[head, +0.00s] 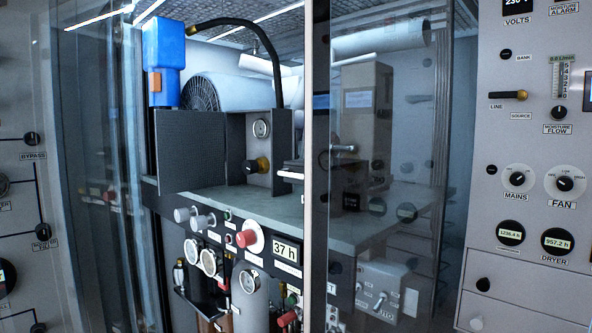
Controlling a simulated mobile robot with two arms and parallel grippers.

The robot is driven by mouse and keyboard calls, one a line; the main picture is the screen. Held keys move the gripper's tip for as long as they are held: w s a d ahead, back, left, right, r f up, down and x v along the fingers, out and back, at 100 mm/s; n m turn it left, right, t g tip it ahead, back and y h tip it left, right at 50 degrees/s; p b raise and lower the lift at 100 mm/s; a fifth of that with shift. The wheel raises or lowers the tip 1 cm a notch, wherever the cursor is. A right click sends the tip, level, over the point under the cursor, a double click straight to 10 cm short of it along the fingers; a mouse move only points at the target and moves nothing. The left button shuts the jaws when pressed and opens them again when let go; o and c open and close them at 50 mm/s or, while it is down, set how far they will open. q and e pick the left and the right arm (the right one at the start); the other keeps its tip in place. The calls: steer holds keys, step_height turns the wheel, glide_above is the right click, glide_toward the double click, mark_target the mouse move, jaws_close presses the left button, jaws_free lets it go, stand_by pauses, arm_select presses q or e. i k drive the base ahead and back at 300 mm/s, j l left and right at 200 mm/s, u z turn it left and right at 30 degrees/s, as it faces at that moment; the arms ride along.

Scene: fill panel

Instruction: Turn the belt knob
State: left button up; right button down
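I cannot read a label saying belt on any knob in the head view. A dark knob with a yellowish base (257,165) sits on a grey housing under a round gauge (261,128), behind the glass partition. A red knob (249,239) and several pale knobs sit on the dark front panel below the worktop. On the right panel are the MAINS knob (517,179), the FAN knob (565,184) and the MOISTURE FLOW knob (560,113). On the left panel is the BYPASS knob (32,138). Neither of my grippers shows in this view.
Glass door panels stand before the machine, one with a metal handle (343,148). A pale vertical frame post (307,110) splits the view. A grey worktop (380,212) holds a blue unit (163,60) at its left and a grey box. An open grey cover (192,150) juts out.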

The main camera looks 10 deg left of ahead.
mark_target(249, 166)
steer(key=j, duration=0.5)
steer(key=i+j, duration=0.15)
steer(key=j, duration=0.8)
steer(key=i, duration=0.05)
